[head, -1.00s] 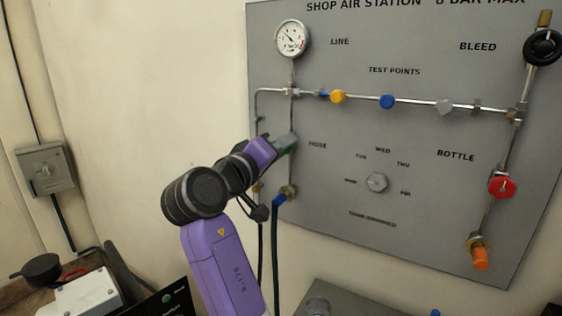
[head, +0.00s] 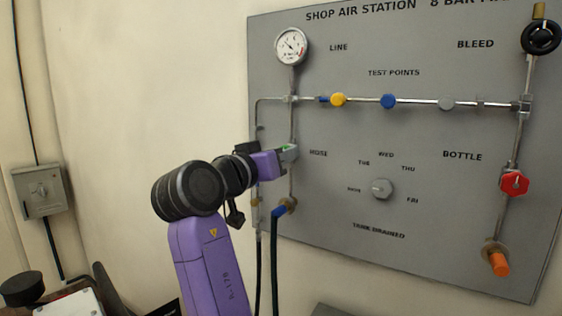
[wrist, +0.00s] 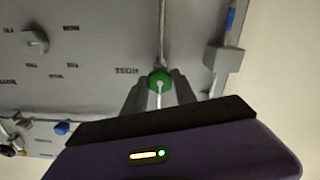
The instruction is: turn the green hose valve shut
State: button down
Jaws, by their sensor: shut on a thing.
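The green hose valve (wrist: 154,74) sits on a thin vertical pipe beside the HOSE label in the wrist view. My gripper (wrist: 160,88) is shut on it, with one dark finger on each side. A pale stripe or stem runs from the green knob toward my gripper. In the head view a small bit of the green valve (head: 287,147) shows at the tips of my gripper (head: 288,153). The rest of the valve is hidden behind the fingers there.
The grey panel (head: 330,210) carries a gauge (head: 292,46), a yellow knob (head: 338,100), a blue knob (head: 388,101), a grey dial (head: 381,189), a red valve (head: 514,183) and a black handwheel (head: 541,37). A blue-ended hose (head: 284,207) hangs below my gripper.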

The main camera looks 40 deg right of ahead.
jog(key=shift+f, duration=0.2)
jog(key=c, duration=1)
grip_release()
jog(key=shift+r, duration=0.1)
jog(key=shift+a, duration=0.1)
jog(key=v, duration=0.7)
jog(key=shift+a, duration=0.3)
